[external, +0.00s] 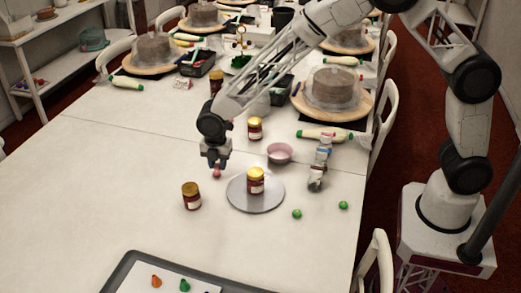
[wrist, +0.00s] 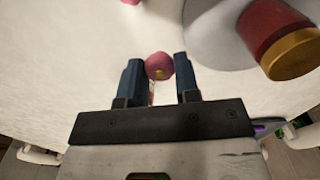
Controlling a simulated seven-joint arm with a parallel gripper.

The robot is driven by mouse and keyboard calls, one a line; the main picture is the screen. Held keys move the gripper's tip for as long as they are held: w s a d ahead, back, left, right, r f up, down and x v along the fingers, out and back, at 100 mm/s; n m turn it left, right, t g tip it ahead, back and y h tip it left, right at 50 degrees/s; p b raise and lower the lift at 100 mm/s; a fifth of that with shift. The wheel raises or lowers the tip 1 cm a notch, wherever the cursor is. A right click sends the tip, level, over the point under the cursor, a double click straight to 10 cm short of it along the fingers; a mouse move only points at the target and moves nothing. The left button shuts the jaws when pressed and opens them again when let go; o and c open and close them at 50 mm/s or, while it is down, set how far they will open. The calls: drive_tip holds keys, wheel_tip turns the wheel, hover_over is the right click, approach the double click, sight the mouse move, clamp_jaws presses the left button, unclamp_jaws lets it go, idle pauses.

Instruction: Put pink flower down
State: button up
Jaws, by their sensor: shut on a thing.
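The pink flower (wrist: 159,66), with a yellow centre, is held between the two fingertips of my gripper (wrist: 160,78) in the wrist view. In the external view my gripper (external: 216,163) points down left of the grey turntable, with the pink flower (external: 217,173) at its tip. The flower's height over the white table (external: 120,185) is hard to judge. The round grey turntable (external: 240,204) bears a dark red jar with a gold lid (external: 255,181). The turntable (wrist: 212,35) and jar (wrist: 270,32) are right of my gripper in the wrist view.
Another red jar (external: 191,196) stands left of the turntable, and one (external: 255,129) behind it. A pink bowl (external: 279,153), a piping bag (external: 319,170) and green balls (external: 297,214) are nearby. A tray (external: 130,272) lies in front. The table's left side is clear.

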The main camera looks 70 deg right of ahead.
drive_tip(key=w+d, duration=0.5)
drive_tip(key=d, duration=0.4)
drive_tip(key=w+d+r, duration=0.1)
drive_tip(key=w+d, duration=0.4)
drive_tip(key=d, duration=0.5)
drive_tip(key=w+d+r+m, duration=0.1)
drive_tip(key=w+d, duration=0.4)
drive_tip(key=d, duration=0.4)
drive_tip(key=shift+d+r, duration=0.2)
drive_tip(key=shift+d, duration=0.1)
drive_tip(key=shift+f, duration=3.15)
drive_tip(key=shift+f, duration=0.1)
drive_tip(key=shift+f, duration=1.75)
drive_tip(key=shift+f, duration=0.15)
drive_tip(key=o, duration=0.9)
